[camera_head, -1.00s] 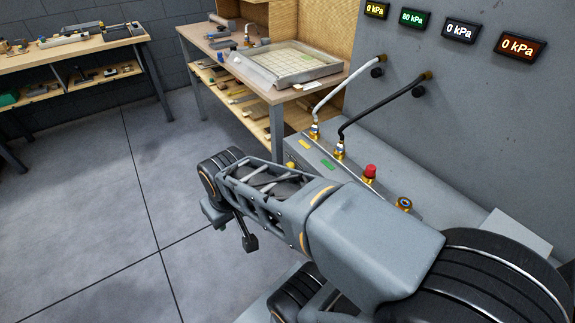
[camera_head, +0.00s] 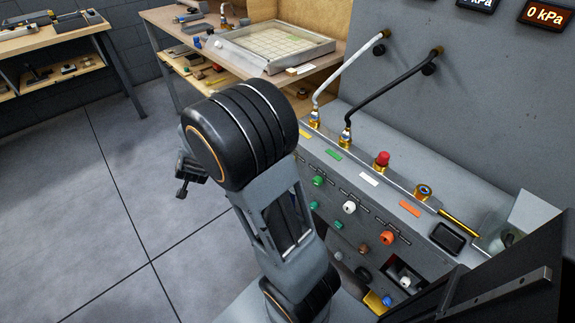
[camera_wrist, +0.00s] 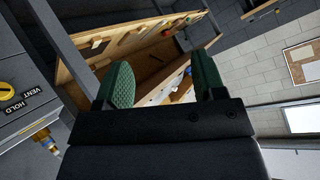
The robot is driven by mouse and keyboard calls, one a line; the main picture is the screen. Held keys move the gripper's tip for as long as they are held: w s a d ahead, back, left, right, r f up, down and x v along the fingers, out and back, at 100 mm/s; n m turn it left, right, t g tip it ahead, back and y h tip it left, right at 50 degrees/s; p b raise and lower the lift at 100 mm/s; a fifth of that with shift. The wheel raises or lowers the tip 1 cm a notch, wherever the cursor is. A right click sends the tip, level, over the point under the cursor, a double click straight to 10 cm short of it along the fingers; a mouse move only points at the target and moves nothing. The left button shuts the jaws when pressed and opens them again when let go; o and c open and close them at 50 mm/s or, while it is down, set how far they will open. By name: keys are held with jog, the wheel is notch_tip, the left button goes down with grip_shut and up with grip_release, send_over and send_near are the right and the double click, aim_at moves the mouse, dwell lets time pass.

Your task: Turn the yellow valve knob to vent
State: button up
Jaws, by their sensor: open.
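The yellow valve knob (camera_wrist: 6,89) shows at the left edge of the wrist view, partly cut off. It sits on a grey panel beside a black label (camera_wrist: 22,101) reading VENT and HOLD. I cannot make out its pointing direction. In the wrist view my gripper (camera_wrist: 163,84) is open, with green ribbed pads apart and nothing between them. The knob is well to the left of the pads, not touched. In the head view my gripper (camera_head: 187,172) shows only partly behind my arm, and I cannot pick out the yellow knob there.
The grey console (camera_head: 340,170) carries several coloured knobs, a red button (camera_head: 382,160) and hose fittings. A white hose (camera_head: 345,68) and a black hose (camera_head: 395,90) rise to the wall. A workbench with a gridded tray (camera_head: 328,49) stands behind. Floor at left is clear.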

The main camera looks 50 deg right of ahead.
jog(key=s+d+f+m+g+h+b, duration=0.1)
jog(key=s+d+f+m+g+h, duration=0.15)
jog(key=d+f+h, duration=0.2)
jog(key=s+d+f+m+g+h+b, duration=0.1)
jog(key=d+f+m+g+h, duration=0.25)
jog(key=d+f, duration=0.2)
jog(key=s+d+f+m+g+h, duration=0.3)
jog(key=s+g+h, duration=0.25)
jog(key=s, duration=0.25)
jog(key=shift+g, duration=0.35)
jog(key=d, duration=0.4)
jog(key=s+d+b, duration=0.1)
jog(key=d, duration=0.4)
jog(key=s+d, duration=0.1)
jog(key=d, duration=0.4)
jog(key=shift+s+f+b, duration=0.1)
jog(key=shift+f+b, duration=0.05)
jog(key=shift+b, duration=0.2)
jog(key=shift+a, duration=0.1)
jog(key=shift+c, duration=0.2)
